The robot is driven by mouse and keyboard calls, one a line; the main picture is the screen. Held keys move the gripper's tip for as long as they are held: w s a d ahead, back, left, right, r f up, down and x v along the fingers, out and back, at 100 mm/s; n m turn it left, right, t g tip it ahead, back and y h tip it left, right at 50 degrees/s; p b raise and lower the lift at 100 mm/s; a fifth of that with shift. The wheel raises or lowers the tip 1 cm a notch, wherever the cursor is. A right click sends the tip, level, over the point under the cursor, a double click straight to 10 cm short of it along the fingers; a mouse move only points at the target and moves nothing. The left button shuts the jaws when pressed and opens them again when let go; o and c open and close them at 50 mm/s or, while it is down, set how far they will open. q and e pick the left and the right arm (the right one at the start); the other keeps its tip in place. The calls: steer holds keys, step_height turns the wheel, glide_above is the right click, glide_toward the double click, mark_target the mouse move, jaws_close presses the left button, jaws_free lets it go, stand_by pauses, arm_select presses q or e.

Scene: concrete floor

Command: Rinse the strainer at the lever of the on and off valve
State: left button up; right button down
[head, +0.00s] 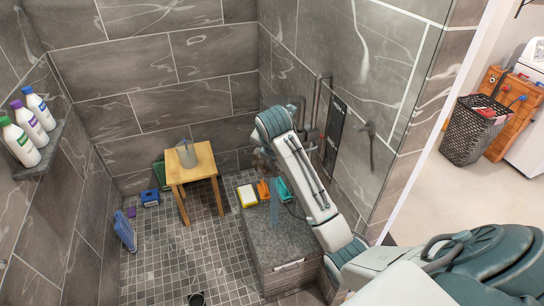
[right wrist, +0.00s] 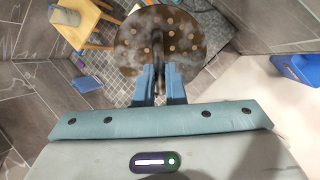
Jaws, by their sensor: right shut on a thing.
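My right gripper (right wrist: 160,72) is shut on the strainer (right wrist: 165,38), a dark round disc with lighter round holes. In the right wrist view the disc is beyond the fingertips, with a dark handle between the blue fingers. In the head view the strainer is mostly hidden behind my right arm. Metal pipework (head: 318,95) is on the tiled wall beside my right arm, and a dark lever-like fitting (head: 371,130) is farther right. I cannot tell which part is the valve's lever. My left gripper is not in view.
A wooden stool (head: 183,185) with a grey pitcher (head: 186,155) stands in the shower. A stone bench (head: 262,238) is below my right arm. Bottles (head: 28,130) stand on a wall shelf at left. A black basket (head: 472,130) is at right. The tiled floor is mostly clear.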

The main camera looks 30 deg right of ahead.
steer(key=shift+w+d, duration=0.3)
steer(key=shift+w, duration=0.2)
steer(key=shift+w+d, duration=0.35)
steer(key=shift+w, duration=0.35)
steer(key=w+d+f, duration=0.1)
steer(key=w+d, duration=0.2)
steer(key=w, duration=0.2)
steer(key=shift+w+f, duration=0.3)
steer(key=shift+w, duration=0.05)
steer(key=shift+d, duration=0.1)
steer(key=shift+s+d, duration=0.1)
steer(key=shift+d, duration=0.05)
steer(key=shift+s+d, duration=0.25)
steer(key=shift+d, duration=0.15)
steer(key=shift+w+a, duration=0.1)
steer(key=shift+w+a, duration=0.25)
steer(key=shift+a, duration=0.25)
